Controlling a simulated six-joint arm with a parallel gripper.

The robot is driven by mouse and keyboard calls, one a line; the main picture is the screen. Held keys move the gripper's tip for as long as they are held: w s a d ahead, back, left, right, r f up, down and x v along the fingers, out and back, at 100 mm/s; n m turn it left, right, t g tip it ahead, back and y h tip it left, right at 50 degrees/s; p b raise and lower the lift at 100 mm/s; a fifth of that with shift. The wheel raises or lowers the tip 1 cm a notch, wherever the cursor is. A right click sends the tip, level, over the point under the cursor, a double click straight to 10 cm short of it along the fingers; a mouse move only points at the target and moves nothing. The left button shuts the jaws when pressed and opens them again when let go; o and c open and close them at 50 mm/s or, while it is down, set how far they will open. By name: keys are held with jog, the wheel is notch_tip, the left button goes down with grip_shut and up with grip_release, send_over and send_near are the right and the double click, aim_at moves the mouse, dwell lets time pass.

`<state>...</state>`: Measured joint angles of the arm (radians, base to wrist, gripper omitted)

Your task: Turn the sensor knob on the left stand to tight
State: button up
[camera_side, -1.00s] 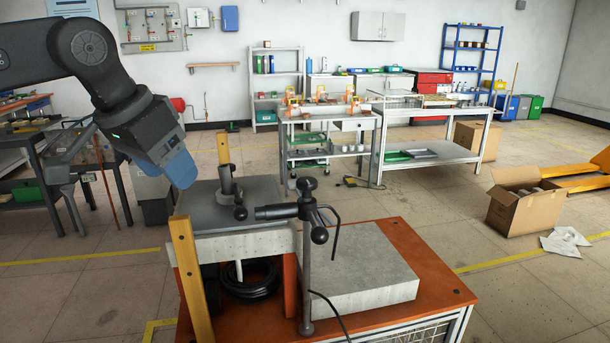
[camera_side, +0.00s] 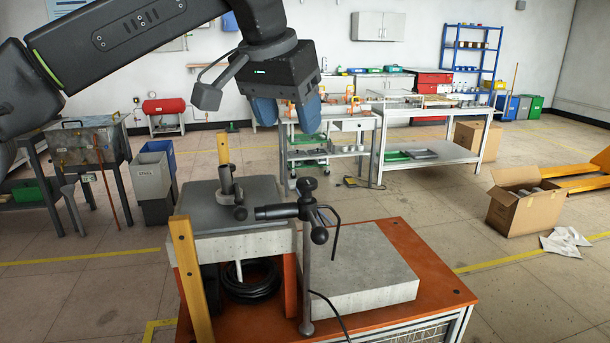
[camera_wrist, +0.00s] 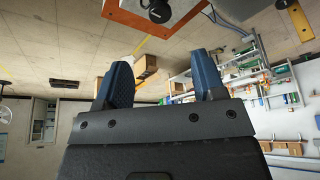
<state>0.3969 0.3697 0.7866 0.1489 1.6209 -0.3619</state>
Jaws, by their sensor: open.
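The left stand (camera_side: 226,180) is a short grey post on the dark plate, with black knobs (camera_side: 240,213) on its side. I cannot tell whether the knob is tight. A taller stand (camera_side: 307,260) to its right carries a black horizontal sensor (camera_side: 275,212) and another black knob (camera_side: 320,235). My gripper (camera_side: 287,112) has blue fingers and is in the air, above and to the right of the left stand in the picture. In the wrist view my gripper (camera_wrist: 163,82) is open and empty, its fingers well apart.
The orange bench (camera_side: 435,270) bears a pale concrete block (camera_side: 365,275) and a coiled black cable (camera_side: 250,283). A yellow post (camera_side: 190,275) stands at its left. A dark rounded part (camera_wrist: 157,10) shows at the wrist view's top edge. Trolleys and shelves stand farther back.

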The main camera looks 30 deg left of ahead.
aim_at(307, 181)
jog(key=x, duration=1.2)
jog(key=shift+c, duration=0.4)
jog(key=shift+r, duration=0.1)
jog(key=c, duration=0.8)
jog(key=shift+c, duration=0.2)
